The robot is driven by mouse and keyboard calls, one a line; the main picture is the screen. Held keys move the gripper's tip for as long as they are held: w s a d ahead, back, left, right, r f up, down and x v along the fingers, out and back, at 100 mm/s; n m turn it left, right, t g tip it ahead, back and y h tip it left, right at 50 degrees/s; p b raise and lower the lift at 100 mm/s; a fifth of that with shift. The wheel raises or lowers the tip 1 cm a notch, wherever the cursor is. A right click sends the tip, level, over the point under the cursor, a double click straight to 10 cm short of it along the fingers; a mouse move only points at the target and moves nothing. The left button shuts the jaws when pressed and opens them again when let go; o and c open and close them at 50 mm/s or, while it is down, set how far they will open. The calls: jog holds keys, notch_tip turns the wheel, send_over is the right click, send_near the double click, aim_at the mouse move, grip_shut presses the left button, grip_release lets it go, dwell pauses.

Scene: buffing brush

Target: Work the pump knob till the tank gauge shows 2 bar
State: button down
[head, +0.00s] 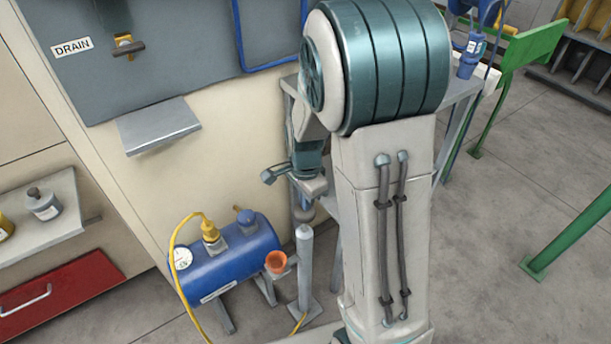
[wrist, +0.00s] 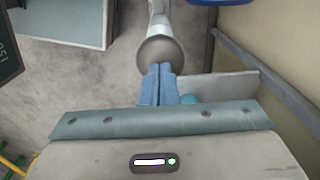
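The blue tank (head: 225,265) stands low against the wall in the head view. Its round white gauge (head: 182,258) is on the left end; the needle is too small to read. The grey pump cylinder (head: 304,275) stands upright to its right. The round pump knob (head: 303,213) is above the cylinder, and shows in the wrist view as a grey dome (wrist: 157,51). My gripper (wrist: 158,67) has its blue fingers together, with nothing seen between them. The fingertips overlap the knob's near edge in the wrist view; I cannot tell if they touch.
A yellow hose (head: 173,238) runs from the tank's top to the floor. A grey ledge (head: 157,125) and a DRAIN panel (head: 75,47) are on the wall. A grey bench (head: 463,88) stands behind my arm.

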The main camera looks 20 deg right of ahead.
jog(key=shift+s+f, duration=0.15)
jog(key=shift+s, duration=0.05)
notch_tip(320, 180, up, 14)
jog(key=p, duration=0.5)
jog(key=shift+w, duration=0.2)
dwell(2.1)
notch_tip(320, 180, up, 10)
jog(key=b, duration=0.2)
jog(key=shift+s+f, duration=0.15)
jog(key=shift+f, duration=0.05)
